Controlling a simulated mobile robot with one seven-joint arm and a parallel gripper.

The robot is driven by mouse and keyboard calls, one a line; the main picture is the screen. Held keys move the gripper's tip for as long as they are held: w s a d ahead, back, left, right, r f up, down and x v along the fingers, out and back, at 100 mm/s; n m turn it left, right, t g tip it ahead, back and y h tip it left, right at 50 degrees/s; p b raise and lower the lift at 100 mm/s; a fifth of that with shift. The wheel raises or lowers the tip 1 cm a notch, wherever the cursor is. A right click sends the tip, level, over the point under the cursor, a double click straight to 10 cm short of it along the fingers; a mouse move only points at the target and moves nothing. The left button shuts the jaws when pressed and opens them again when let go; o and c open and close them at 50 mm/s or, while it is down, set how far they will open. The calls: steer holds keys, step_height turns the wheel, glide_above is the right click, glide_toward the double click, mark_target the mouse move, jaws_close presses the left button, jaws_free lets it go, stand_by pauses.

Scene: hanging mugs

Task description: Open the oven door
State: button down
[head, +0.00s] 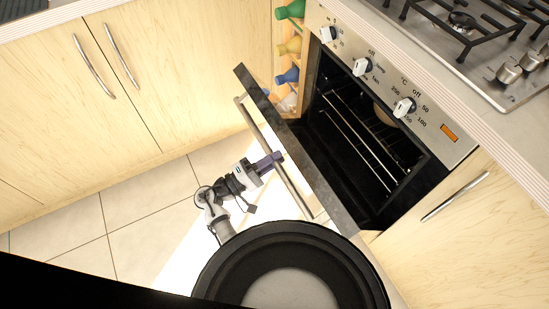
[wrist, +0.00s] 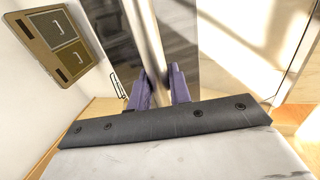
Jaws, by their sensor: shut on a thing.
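The oven door (head: 305,165) is partly open, tilted out from the oven (head: 375,125), with the dark cavity and wire racks showing. Its long metal handle (head: 288,178) runs along the door's outer face. My gripper (head: 277,158) is at the middle of the handle, with its purple fingers shut on it. In the wrist view the handle (wrist: 147,38) passes between the two purple fingers of my gripper (wrist: 158,85). A round item (head: 384,113) inside the oven is partly hidden behind a knob.
A gas hob (head: 470,40) is on the counter above the oven. Wooden cabinets (head: 150,70) with metal handles stand to the left, and a narrow shelf with several bottles (head: 290,48) is beside the oven. Tiled floor (head: 140,215) lies clear at the left.

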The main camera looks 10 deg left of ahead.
steer(key=c, duration=1.3)
jaws_free()
steer(key=shift+w+d, duration=0.1)
steer(key=shift+c, duration=0.2)
steer(key=shift+s+a+f, duration=0.15)
steer(key=shift+s+a, duration=0.1)
steer(key=shift+a, duration=0.1)
steer(key=s+a, duration=0.7)
steer(key=a, duration=0.3)
steer(key=shift+s+b, duration=0.15)
steer(key=shift+b, duration=0.15)
